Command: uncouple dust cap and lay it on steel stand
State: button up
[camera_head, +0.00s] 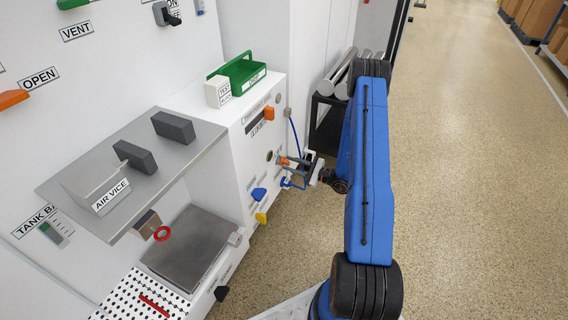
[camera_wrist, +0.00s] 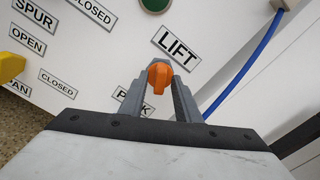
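My gripper (camera_head: 306,162) is close to the white panel front at the end of my blue arm. In the wrist view its two grey fingers (camera_wrist: 159,88) stand apart, on either side of an orange knob (camera_wrist: 158,76) beside the LIFT label. I cannot tell whether either finger touches the knob. The orange part also shows by the gripper in the head view (camera_head: 283,160). I cannot make out a dust cap for certain. A steel shelf (camera_head: 100,160) and a steel plate (camera_head: 188,250) are at the left; which one is the stand is unclear.
A blue hose (camera_head: 295,134) hangs beside the gripper and crosses the wrist view's right side. A green bin (camera_head: 238,72) sits on the cabinet. Blue (camera_head: 258,194) and yellow (camera_head: 261,218) handles stick out below. Dark blocks stand on the shelf. The floor at right is clear.

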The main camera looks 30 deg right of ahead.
jog(key=shift+c, duration=0.6)
grip_shut()
jog(key=n, duration=0.6)
jog(key=shift+n, duration=0.4)
jog(key=n, duration=0.5)
jog(key=n, duration=0.6)
